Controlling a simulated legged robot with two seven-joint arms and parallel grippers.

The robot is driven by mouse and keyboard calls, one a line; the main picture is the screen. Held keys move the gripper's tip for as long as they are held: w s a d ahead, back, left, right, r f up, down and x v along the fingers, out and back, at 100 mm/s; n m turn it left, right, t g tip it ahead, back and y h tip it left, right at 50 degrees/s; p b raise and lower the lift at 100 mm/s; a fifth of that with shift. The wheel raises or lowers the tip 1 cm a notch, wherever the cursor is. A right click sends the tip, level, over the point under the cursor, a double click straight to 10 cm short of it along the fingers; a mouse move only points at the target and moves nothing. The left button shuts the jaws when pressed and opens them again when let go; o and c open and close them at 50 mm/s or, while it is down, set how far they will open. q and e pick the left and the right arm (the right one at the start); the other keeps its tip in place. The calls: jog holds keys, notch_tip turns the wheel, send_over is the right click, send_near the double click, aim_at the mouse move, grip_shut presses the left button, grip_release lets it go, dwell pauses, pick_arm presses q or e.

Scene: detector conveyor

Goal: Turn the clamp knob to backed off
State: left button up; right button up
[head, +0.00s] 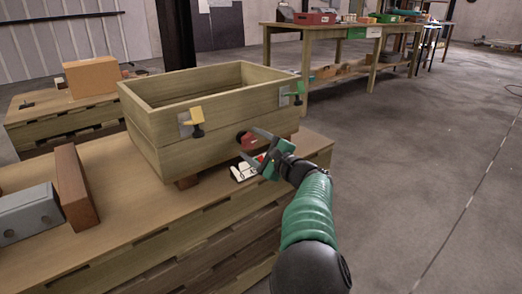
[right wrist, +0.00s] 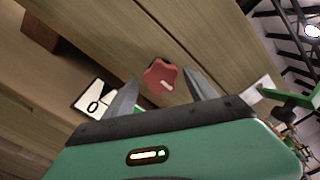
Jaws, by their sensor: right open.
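The red lobed clamp knob (right wrist: 160,77) is on the front face of the wooden box (head: 205,148). It has a pale mark on its lower right part in the right wrist view. In the head view the knob (head: 246,139) is partly hidden by my right gripper (head: 256,148). My right gripper is open, and in the right wrist view its fingertips (right wrist: 162,80) lie on either side of the knob. I cannot tell whether they touch it. A white card with a black 0 (right wrist: 91,101) lies beside the knob. My left gripper is not in view.
A yellow latch (head: 195,119) and a green latch (head: 296,92) are on the box. A brown block (head: 75,185) and a grey case (head: 25,213) stand on the wooden bench (head: 130,215) at left. The floor (head: 430,170) to the right is clear.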

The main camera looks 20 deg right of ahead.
jog(key=p+v, duration=0.3)
jog(key=v, duration=1.3)
jog(key=shift+s, duration=0.3)
jog(key=shift+d, duration=0.1)
